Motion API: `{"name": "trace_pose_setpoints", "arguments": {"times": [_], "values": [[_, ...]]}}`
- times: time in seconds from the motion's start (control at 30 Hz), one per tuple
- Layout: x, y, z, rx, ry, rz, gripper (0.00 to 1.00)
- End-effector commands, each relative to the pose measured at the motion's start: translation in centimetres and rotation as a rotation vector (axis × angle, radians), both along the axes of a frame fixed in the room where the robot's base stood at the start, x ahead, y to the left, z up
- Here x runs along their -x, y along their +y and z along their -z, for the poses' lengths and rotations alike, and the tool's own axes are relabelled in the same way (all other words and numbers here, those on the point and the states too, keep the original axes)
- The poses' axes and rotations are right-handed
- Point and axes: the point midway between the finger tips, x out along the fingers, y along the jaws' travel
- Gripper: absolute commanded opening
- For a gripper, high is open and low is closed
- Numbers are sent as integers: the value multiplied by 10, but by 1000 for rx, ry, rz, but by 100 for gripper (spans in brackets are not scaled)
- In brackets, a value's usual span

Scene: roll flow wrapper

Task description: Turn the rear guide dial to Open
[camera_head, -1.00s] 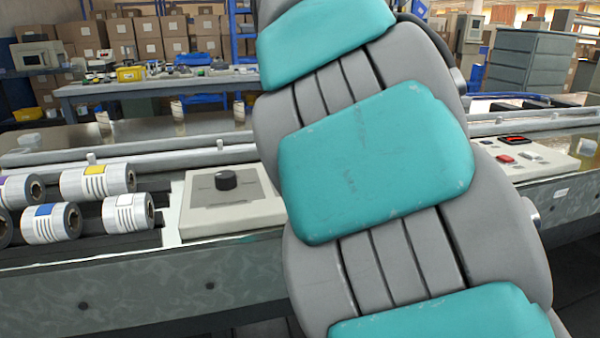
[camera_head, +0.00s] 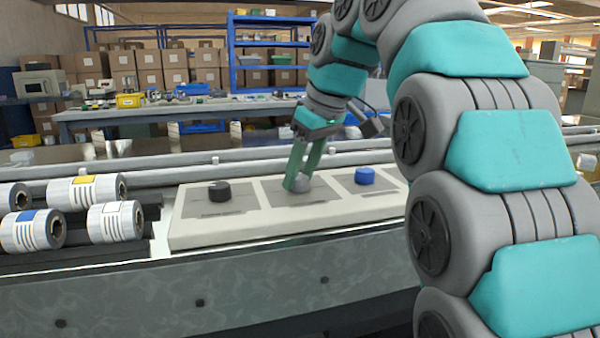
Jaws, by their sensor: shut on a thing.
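A pale control panel (camera_head: 240,228) on the machine carries three dials in a row. A black dial (camera_head: 219,191) is on the left and a blue dial (camera_head: 364,175) is on the right. A grey dial (camera_head: 300,184) is in the middle, partly hidden by my gripper (camera_head: 299,181). My gripper reaches down from above with its green fingers shut on the grey dial. The labels on the panel are too small to read, so I cannot tell which dial is the rear guide dial or how it is set.
Several film rolls (camera_head: 88,190) lie on the machine left of the panel. Metal rails (camera_head: 150,170) run behind the panel. A work table (camera_head: 160,112) with small items, blue shelving (camera_head: 265,55) and stacked boxes stand farther back.

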Motion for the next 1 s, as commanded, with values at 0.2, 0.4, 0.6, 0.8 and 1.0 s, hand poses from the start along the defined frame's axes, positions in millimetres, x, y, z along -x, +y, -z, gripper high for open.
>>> {"name": "trace_pose_setpoints", "arguments": {"times": [0.2,0.4,0.6,0.8,1.0], "values": [[-1,-1,-4,-1,3,-205,0],[-2,-1,-6,-1,3,-393,0],[-3,-1,-5,-2,6,-568,0],[-4,-2,-4,0,4,-705,0],[-5,-2,-3,1,0,-798,0]]}}
